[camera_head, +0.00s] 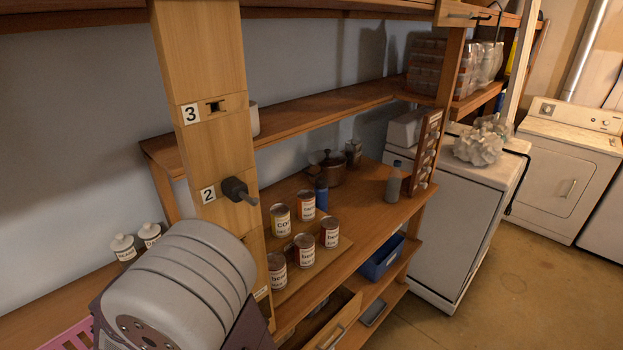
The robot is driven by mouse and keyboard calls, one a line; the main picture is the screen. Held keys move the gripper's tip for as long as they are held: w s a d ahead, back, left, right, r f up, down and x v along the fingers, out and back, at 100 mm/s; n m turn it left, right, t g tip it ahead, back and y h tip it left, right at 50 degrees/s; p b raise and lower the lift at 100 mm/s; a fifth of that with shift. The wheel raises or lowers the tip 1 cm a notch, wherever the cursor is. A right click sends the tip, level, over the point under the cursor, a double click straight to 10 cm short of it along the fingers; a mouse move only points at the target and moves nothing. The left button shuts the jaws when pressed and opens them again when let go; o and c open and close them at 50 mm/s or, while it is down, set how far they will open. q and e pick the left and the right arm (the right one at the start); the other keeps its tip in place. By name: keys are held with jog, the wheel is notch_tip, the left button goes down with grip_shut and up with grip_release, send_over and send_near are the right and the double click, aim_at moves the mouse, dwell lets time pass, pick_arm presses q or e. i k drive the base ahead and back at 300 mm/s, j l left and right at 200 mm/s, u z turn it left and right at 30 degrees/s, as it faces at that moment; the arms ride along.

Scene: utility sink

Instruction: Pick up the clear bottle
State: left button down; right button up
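The clear bottle (393,182) stands upright on the wooden counter, right of the middle of the head view. It looks greyish and see-through with a bluish cap, and it is close to the counter's right end. Nothing is touching it from my side. Neither my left gripper nor my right gripper shows in this view.
Several labelled cans (304,250) stand on a board at the counter's front. A dark blue bottle (321,194) and a brown pot (329,168) stand behind them. A wooden rack (425,152) is just right of the clear bottle. An open drawer (335,325) juts out below.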

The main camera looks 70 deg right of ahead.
aim_at(395, 178)
jog(key=z, duration=3.15)
jog(key=i+l+u, duration=0.4)
jog(key=l, duration=0.2)
jog(key=i+l+u, duration=0.2)
jog(key=l, duration=0.15)
jog(key=l+u, duration=0.2)
jog(key=l, duration=0.15)
jog(key=i+l+u, duration=0.45)
jog(key=l, duration=0.15)
jog(key=i+l+u, duration=0.45)
jog(key=l, duration=0.3)
jog(key=l+u, duration=0.25)
jog(key=l, duration=0.15)
jog(key=i+l+u, duration=0.15)
